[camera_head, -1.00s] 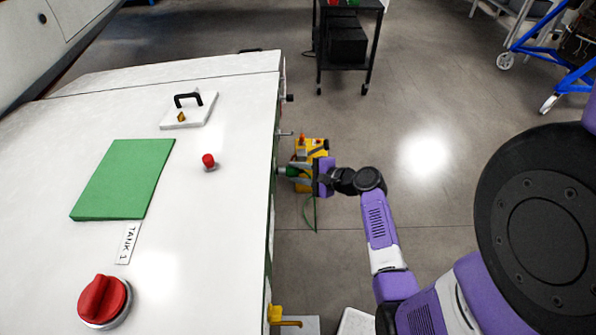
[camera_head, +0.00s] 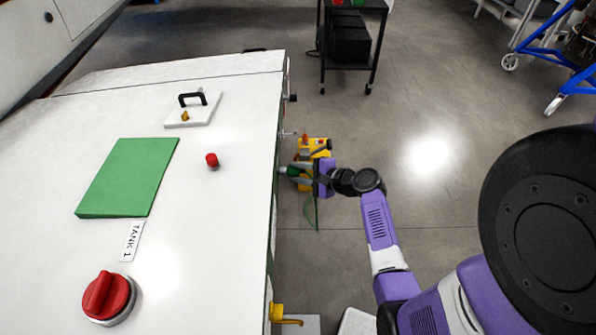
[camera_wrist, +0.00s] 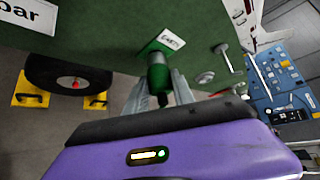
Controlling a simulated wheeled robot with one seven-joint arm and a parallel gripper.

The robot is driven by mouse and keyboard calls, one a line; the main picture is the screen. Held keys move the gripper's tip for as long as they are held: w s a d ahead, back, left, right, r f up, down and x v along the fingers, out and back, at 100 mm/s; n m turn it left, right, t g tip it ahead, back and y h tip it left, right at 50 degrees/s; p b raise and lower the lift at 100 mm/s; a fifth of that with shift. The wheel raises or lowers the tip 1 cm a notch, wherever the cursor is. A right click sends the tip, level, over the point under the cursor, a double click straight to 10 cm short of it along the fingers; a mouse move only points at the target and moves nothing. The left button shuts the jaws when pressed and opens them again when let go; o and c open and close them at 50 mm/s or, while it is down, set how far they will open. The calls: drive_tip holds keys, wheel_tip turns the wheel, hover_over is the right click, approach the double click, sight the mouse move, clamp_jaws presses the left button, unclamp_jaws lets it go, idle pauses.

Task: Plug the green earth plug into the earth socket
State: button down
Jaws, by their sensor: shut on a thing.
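In the wrist view, the green earth plug (camera_wrist: 157,76) points at a green panel, its dark rear end towards my gripper (camera_wrist: 158,88). The two grey fingers are shut on the plug, one on each side. The plug's front meets the green earth socket (camera_wrist: 152,49), beside a small white label reading EARTH (camera_wrist: 171,39). I cannot tell how deep the plug sits, as its tip is hidden. In the head view, my gripper (camera_head: 312,178) holds the green plug (camera_head: 291,172) close to the table's right side, with a green cable (camera_head: 317,213) hanging below.
A metal lever (camera_wrist: 226,56) sticks out of the panel right of the socket. A black wheel (camera_wrist: 68,75) and yellow chocks (camera_wrist: 30,87) are to the left. In the head view, a white-topped stand (camera_head: 230,240) fills the left; grey floor (camera_head: 430,200) is open to the right.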

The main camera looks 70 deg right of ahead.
sight(298, 172)
drive_tip(key=shift+w+a+r, duration=0.2)
drive_tip(key=shift+w+a, duration=0.05)
drive_tip(key=shift+w, duration=0.3)
drive_tip(key=c, duration=1.1)
unclamp_jaws()
drive_tip(key=shift+w+f, duration=0.1)
drive_tip(key=shift+w, duration=0.05)
drive_tip(key=shift+o, duration=1.3)
drive_tip(key=shift+s, duration=0.25)
drive_tip(key=shift+d+f, duration=0.1)
drive_tip(key=shift+p+v, duration=1.75)
drive_tip(key=shift+v, duration=1.85)
drive_tip(key=shift+d, duration=0.2)
